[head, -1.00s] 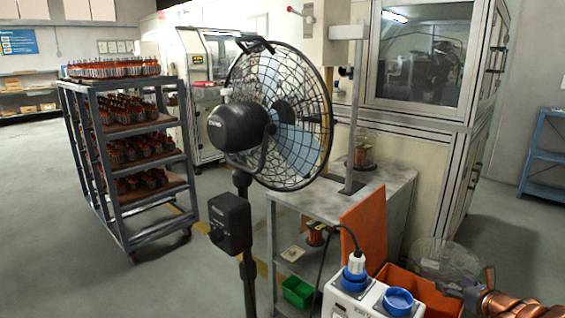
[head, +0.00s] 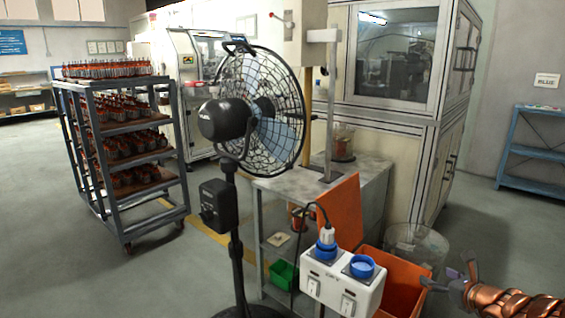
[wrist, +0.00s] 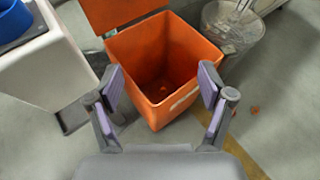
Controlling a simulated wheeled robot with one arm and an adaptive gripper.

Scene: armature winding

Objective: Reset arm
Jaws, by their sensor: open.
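My gripper (head: 457,280) is at the lower right of the head view, at the end of my copper-coloured arm. In the wrist view my gripper (wrist: 165,88) has its two fingers wide apart with nothing between them. Below and beyond the fingers is an open orange bin (wrist: 129,50), which looks empty inside. The bin also shows in the head view (head: 411,268), partly hidden behind a white socket box.
The white socket box (head: 343,287) with blue sockets stands left of my gripper. A black fan (head: 225,120) stands by a grey workbench (head: 375,178). A clear bin (head: 418,243) is behind the orange bin. A rack (head: 122,210) is left; a blue shelf (head: 520,185) right.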

